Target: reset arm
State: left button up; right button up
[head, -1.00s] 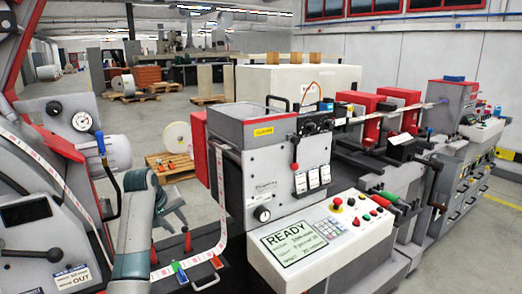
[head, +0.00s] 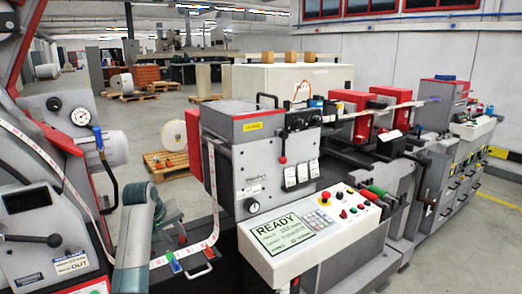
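My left arm (head: 134,248) rises from the bottom left of the head view. My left gripper (head: 170,217) is at its upper end, above the dark bed of the machine and left of the label web (head: 213,200). It is dark and partly hidden behind my arm, so its fingers are not clear. It appears apart from the web. My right gripper is not in view.
The label web runs down to a blue clamp (head: 175,266) and a red clamp (head: 208,252). The control panel (head: 312,226) reads READY. A black lever (head: 30,239) juts out at left. A white roll (head: 176,137) stands on a pallet behind.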

pick_arm(q)
jog(key=s+f+m+g+y, duration=0.15)
jog(key=s+f+m, duration=0.25)
jog(key=s+f, duration=2.1)
jog(key=s+d+r+m, duration=0.1)
jog(key=s+d+m, duration=0.1)
jog(key=s, duration=1.4)
jog(key=s+d+m, duration=0.2)
jog(key=s+d, duration=0.1)
jog(key=s, duration=1.2)
notch_tip(320, 180, down, 27)
jog(key=s+g, duration=0.1)
jog(key=g, duration=0.1)
jog(key=s+a+f+g, duration=0.1)
jog(key=s+a+f, duration=0.2)
jog(key=s+f, duration=1.5)
jog(key=shift+s+f, duration=0.2)
